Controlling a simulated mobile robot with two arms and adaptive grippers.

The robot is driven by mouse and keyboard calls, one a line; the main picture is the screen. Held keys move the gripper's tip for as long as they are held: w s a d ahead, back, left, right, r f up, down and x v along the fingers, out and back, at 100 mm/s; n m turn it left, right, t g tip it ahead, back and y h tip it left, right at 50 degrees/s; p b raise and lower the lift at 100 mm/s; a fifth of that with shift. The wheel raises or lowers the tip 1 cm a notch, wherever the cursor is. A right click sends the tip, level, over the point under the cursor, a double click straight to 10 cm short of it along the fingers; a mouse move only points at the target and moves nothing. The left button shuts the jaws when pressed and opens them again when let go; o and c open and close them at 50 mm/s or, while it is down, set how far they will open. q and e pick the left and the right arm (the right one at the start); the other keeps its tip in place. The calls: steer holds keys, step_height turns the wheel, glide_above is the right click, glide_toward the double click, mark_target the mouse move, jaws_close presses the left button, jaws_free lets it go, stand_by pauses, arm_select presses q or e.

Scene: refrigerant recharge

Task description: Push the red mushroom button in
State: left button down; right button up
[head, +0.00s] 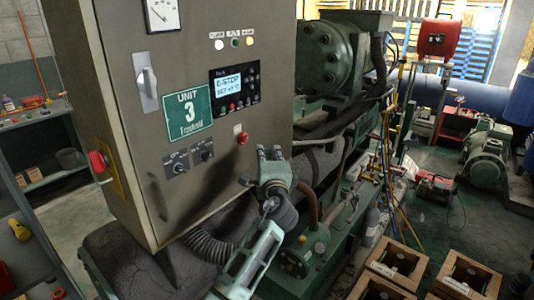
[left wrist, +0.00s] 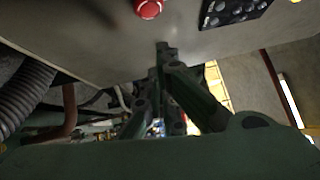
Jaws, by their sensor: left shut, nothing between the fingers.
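A red mushroom button (head: 242,138) sits on the grey cabinet front, right of two black knob plates. It also shows in the left wrist view (left wrist: 149,8), cut by the top edge. My left gripper (head: 270,152) is just right of and slightly below the button in the head view, near the cabinet face. Its fingers (left wrist: 166,46) are shut and empty; they appear apart from the button. Whether the fingertips touch the panel cannot be told. My right gripper is not in view.
The cabinet front (head: 190,110) carries a lit display (head: 229,84) reading E-STOP, a lever handle (head: 147,88) and lamps. A red knob on a yellow plate (head: 100,162) is on its left side. Machinery and a hose (head: 207,247) surround the arm; wooden crates (head: 396,262) stand at lower right.

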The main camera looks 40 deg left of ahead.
arm_select(q)
steer(key=b+v, duration=0.2)
steer(key=v, duration=0.6)
steer(key=shift+s+a+f, duration=0.2)
steer(key=shift+a+f, duration=0.1)
steer(key=shift+a, duration=0.05)
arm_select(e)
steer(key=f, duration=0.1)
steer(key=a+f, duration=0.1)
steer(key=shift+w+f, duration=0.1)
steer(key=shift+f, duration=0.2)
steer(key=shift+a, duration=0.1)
